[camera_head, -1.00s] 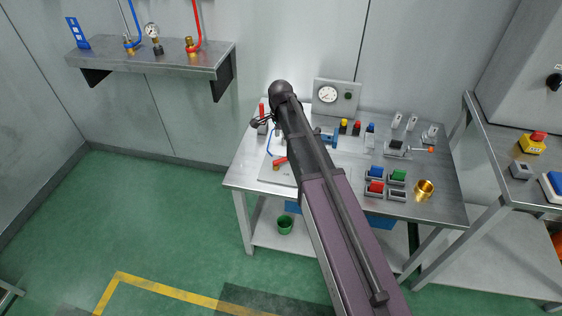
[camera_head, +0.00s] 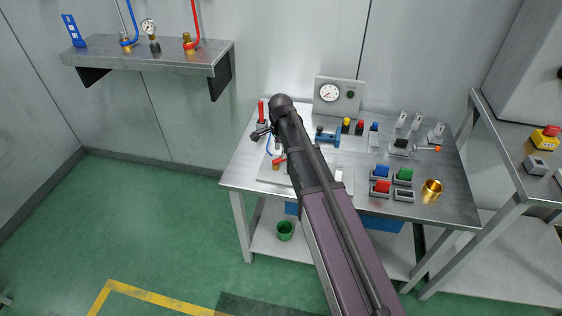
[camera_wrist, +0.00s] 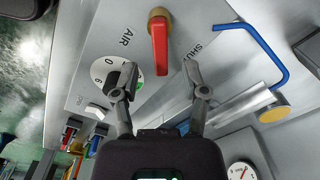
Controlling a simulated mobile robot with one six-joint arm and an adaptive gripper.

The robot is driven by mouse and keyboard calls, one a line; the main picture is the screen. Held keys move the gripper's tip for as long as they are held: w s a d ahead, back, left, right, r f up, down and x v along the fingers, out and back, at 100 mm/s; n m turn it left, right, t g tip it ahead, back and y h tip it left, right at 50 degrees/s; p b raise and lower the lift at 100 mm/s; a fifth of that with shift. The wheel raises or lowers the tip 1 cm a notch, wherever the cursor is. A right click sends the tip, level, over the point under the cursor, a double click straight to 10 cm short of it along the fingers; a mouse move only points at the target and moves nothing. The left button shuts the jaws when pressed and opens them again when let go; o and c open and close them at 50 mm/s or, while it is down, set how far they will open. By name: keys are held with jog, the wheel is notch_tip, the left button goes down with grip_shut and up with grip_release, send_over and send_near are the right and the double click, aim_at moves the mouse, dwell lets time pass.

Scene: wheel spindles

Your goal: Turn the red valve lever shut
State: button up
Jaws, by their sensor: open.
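The red valve lever (camera_wrist: 160,52) hangs from a brass valve body (camera_wrist: 159,14) on a pale panel in the wrist view. AIR is printed left of it, and a partly visible SHUT right of it. In the head view the lever (camera_head: 279,162) is small, beside my arm. No contact with the lever can be made out. In the head view my gripper (camera_head: 261,133) is over the table's left part, partly hidden by my wrist.
A black rotary knob (camera_wrist: 116,76) is close to the left finger. A blue bent handle (camera_wrist: 268,48) stands to the right. The metal table (camera_head: 440,207) also bears a gauge box (camera_head: 338,98), several coloured buttons and a brass cup (camera_head: 432,189).

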jog(key=shift+f+b, duration=1.4)
jog(key=shift+f, duration=0.3)
grip_shut()
